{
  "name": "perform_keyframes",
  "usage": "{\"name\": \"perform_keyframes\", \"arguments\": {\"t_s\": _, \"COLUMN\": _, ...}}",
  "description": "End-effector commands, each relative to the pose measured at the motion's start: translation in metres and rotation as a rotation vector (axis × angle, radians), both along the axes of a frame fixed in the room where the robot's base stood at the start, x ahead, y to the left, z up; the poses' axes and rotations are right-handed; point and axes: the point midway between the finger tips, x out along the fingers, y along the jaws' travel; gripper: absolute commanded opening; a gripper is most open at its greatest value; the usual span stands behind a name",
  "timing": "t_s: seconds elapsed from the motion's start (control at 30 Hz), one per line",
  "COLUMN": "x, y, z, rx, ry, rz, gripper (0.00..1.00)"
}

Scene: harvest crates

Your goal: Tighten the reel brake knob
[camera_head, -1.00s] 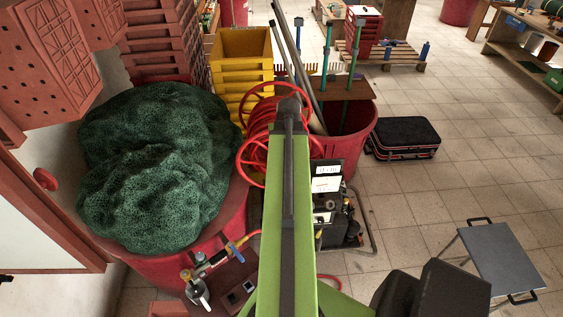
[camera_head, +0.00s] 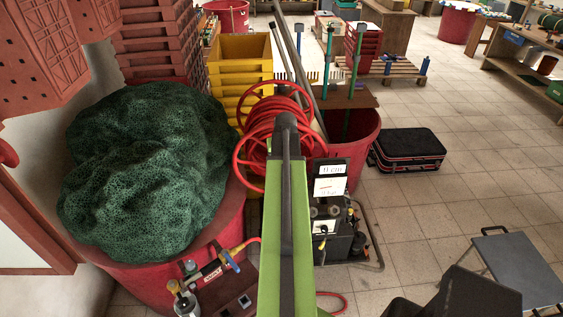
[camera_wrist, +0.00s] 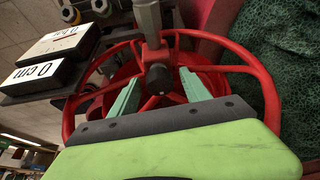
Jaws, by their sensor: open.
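The red hose reel (camera_head: 250,152) stands ahead of me, partly hidden by my arm in the head view. In the wrist view its red rim (camera_wrist: 235,115) and spokes fill the middle. A dark round knob (camera_wrist: 159,78) sits at the hub, at the end of a grey stem (camera_wrist: 148,18); it looks like the brake knob. My gripper (camera_wrist: 159,75) is open, with one pale green finger on each side of the knob in the picture. I cannot tell whether either finger touches it. In the head view the fingers are hidden behind my arm.
A large red tub (camera_head: 190,262) with a green net heap (camera_head: 145,170) stands at left. Yellow crates (camera_head: 240,75) are behind the reel. A black unit with white labels (camera_head: 330,187) stands right of my arm. A black case (camera_head: 408,150) lies on open tiled floor.

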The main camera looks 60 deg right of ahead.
Motion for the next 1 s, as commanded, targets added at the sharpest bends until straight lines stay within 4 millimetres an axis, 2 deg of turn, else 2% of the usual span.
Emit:
{"name": "perform_keyframes", "arguments": {"t_s": 0.07, "x": -0.0005, "y": -0.0003, "z": 0.0006, "rx": 0.000, "ry": 0.000, "rz": -0.001, "gripper": 0.52}}
{"name": "perform_keyframes", "arguments": {"t_s": 0.47, "x": -0.0007, "y": -0.0004, "z": 0.0005, "rx": 0.000, "ry": 0.000, "rz": -0.001, "gripper": 0.00}}
{"name": "perform_keyframes", "arguments": {"t_s": 0.97, "x": -0.0011, "y": -0.0004, "z": 0.0004, "rx": -0.001, "ry": 0.001, "rz": -0.076, "gripper": 0.00}}
{"name": "perform_keyframes", "arguments": {"t_s": 1.0, "x": -0.0010, "y": -0.0004, "z": 0.0004, "rx": -0.001, "ry": 0.001, "rz": -0.076, "gripper": 0.37}}
